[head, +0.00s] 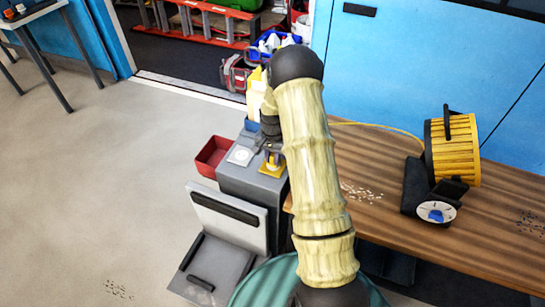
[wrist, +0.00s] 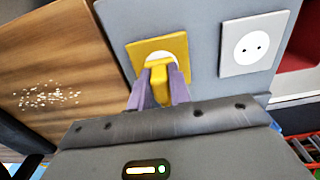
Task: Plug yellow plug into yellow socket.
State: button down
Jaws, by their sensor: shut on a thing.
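The yellow socket (wrist: 137,58) is a yellow square plate with a white round face, on the grey cabinet top. It also shows in the head view (head: 268,172). My gripper (wrist: 162,82) is shut on the yellow plug (wrist: 178,88), with one purple finger on each side. The plug is in front of the socket's white face and covers much of it. I cannot tell whether the plug is seated or just short of the face. In the head view my gripper (head: 272,158) is over the yellow socket, and my arm hides part of it.
A white socket (wrist: 253,44) sits beside the yellow one. A yellow cable reel (head: 453,150) stands on the wooden bench (head: 375,160), with its cable (head: 385,127) running toward my arm. A red bin (head: 212,153) is left of the grey cabinet (head: 245,184).

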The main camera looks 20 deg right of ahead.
jog(key=shift+f, duration=0.5)
jog(key=c, duration=1.2)
grip_release()
jog(key=shift+r, duration=0.15)
notch_tip(320, 180, up, 17)
jog(key=shift+p, duration=0.3)
jog(key=shift+r, duration=0.1)
